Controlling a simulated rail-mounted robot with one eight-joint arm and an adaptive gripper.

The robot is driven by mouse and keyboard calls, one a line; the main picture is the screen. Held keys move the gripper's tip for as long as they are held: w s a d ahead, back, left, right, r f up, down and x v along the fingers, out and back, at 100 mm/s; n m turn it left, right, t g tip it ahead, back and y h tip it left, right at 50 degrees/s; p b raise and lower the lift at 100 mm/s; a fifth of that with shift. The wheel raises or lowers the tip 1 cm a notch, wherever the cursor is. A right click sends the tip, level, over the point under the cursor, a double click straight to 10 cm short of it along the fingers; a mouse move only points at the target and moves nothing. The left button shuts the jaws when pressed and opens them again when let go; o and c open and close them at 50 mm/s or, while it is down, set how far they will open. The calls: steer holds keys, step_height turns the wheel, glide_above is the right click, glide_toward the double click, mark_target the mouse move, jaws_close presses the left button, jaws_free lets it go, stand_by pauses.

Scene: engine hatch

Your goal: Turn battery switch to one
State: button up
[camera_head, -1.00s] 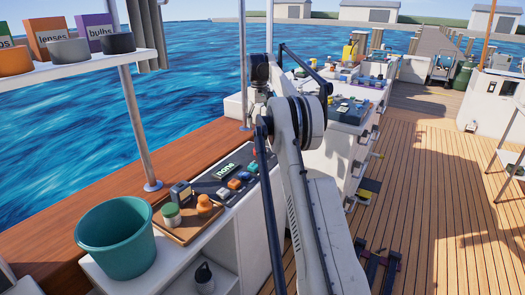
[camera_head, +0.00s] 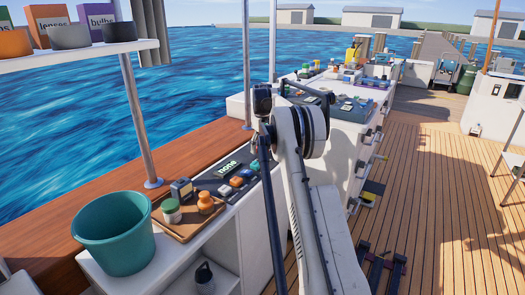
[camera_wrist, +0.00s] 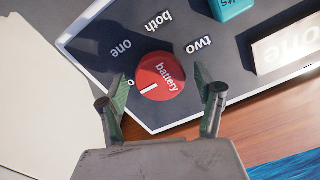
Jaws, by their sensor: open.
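The battery switch (camera_wrist: 161,76) is a round red knob on a dark panel (camera_wrist: 190,22) in the wrist view. Its white mark points to the lower left, toward a label mostly hidden by a finger, with only an "o" showing. The labels "one", "both" and "two" stand around the knob. My gripper (camera_wrist: 162,84) is open, with one finger on each side of the knob. I cannot tell whether the fingers touch it. In the head view the panel (camera_head: 208,184) lies beside my arm, which seems to hide the knob.
A wooden tray (camera_head: 178,232) with small jars and a teal bucket (camera_head: 113,235) stand on the left. More equipment sits on the counter (camera_head: 345,108) behind. The deck at right is largely clear.

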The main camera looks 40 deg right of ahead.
steer(key=shift+f, duration=0.25)
steer(key=c, duration=1.1)
steer(key=shift+c, duration=0.2)
